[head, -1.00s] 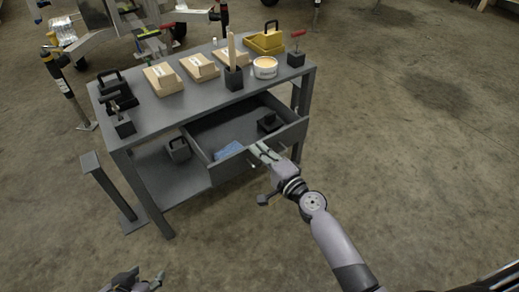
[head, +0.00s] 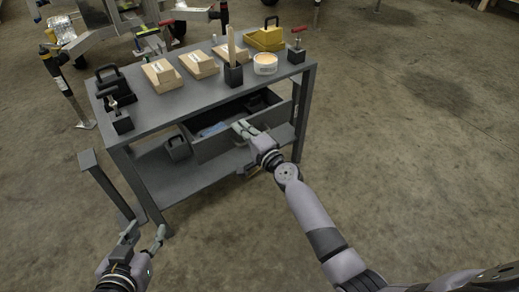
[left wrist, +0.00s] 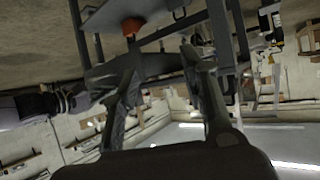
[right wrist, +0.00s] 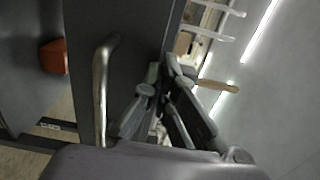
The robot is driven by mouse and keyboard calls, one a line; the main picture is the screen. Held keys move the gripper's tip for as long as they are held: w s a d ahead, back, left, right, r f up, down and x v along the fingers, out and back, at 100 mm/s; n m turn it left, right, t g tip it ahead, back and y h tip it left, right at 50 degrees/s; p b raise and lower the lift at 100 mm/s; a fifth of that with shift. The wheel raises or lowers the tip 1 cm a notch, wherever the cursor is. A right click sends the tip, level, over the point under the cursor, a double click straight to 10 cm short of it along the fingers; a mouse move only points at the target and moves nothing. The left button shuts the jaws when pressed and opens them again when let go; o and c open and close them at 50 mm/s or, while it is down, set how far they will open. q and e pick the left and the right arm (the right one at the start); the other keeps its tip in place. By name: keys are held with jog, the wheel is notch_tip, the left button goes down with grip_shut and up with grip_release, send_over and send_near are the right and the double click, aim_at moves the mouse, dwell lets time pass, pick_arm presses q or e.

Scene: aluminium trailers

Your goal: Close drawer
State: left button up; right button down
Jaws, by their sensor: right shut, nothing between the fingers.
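The grey drawer (head: 279,117) under the workbench top is partly open. A blue cloth and a dark block show inside it. My right gripper (head: 240,127) is shut and empty at the middle of the drawer front, by its upper edge. In the right wrist view the dark drawer front (right wrist: 130,60) with its metal bar handle (right wrist: 101,90) lies left of the shut fingers (right wrist: 162,68). I cannot tell for certain whether the fingertips touch the front. My left gripper (head: 146,232) is open and empty, low in front of the bench's left leg.
The workbench top (head: 190,95) carries wooden blocks (head: 162,75), a tub (head: 265,63), a yellow box (head: 266,38) and dark clamp-like tools. A black weight (head: 177,148) sits on the lower shelf. A grey post (head: 100,185) stands at the left. Floor at the right is clear.

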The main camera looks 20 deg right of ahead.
jog(key=b+x, duration=0.1)
jog(key=x, duration=0.3)
jog(key=shift+f, duration=0.1)
jog(key=b+x, duration=0.1)
jog(key=x, duration=0.1)
jog(key=shift+w+a, duration=0.1)
jog(key=shift+w, duration=0.15)
pick_arm(q)
jog(key=w+d+r+t+h, duration=0.1)
jog(key=r+t, duration=0.2)
jog(key=r, duration=0.3)
jog(key=w+d+r+t+h, duration=0.1)
jog(key=w+r+t, duration=0.1)
jog(key=r+t, duration=0.2)
jog(key=shift+w+d+r+t+h, duration=0.25)
jog(key=shift+d+r+t+h, duration=0.1)
jog(key=shift+r, duration=0.7)
pick_arm(e)
jog(key=shift+w, duration=0.15)
